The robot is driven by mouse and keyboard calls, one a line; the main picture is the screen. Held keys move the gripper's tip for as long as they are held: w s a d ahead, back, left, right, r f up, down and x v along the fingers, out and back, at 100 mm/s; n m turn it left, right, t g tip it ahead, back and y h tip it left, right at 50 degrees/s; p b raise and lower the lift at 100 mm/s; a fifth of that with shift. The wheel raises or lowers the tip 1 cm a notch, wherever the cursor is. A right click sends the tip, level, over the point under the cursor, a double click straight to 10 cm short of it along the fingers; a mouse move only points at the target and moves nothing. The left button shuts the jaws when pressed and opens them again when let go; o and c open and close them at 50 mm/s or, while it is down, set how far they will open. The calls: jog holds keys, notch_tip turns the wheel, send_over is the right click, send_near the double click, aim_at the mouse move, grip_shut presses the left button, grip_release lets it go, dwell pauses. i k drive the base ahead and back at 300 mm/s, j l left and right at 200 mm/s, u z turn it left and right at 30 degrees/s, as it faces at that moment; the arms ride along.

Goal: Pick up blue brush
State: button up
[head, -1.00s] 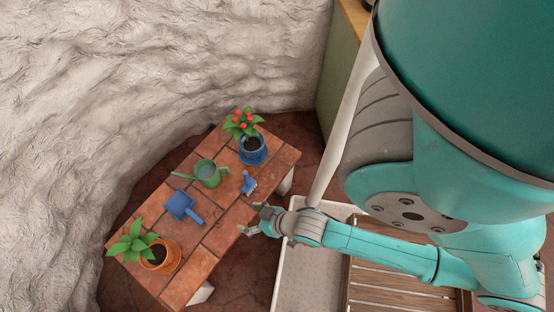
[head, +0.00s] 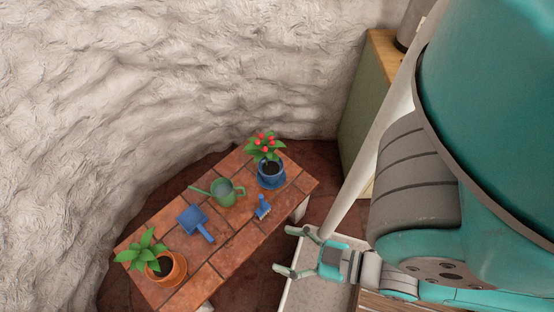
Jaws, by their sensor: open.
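The blue brush (head: 263,207) is a small brush with a blue handle and pale bristles. It lies on the tiled bench (head: 232,252) near its right front edge, in front of the blue pot. My gripper (head: 283,251) is open and empty. It is to the right of and below the brush in the picture, apart from it and off the bench's front edge, with its fingers pointing left.
A blue pot (head: 271,179) with a red-flowered plant stands behind the brush. A green watering can (head: 227,193), a blue dustpan (head: 192,220) and an orange pot (head: 168,270) with a leafy plant stand further left. A pale tray (head: 316,296) is under my gripper.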

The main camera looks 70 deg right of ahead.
aim_at(262, 204)
jog(key=k+l+z, duration=0.1)
jog(key=k, duration=0.35)
jog(key=k+l+z, duration=0.1)
jog(key=k, duration=0.35)
jog(key=k+l+z, duration=0.15)
jog(key=k, duration=0.3)
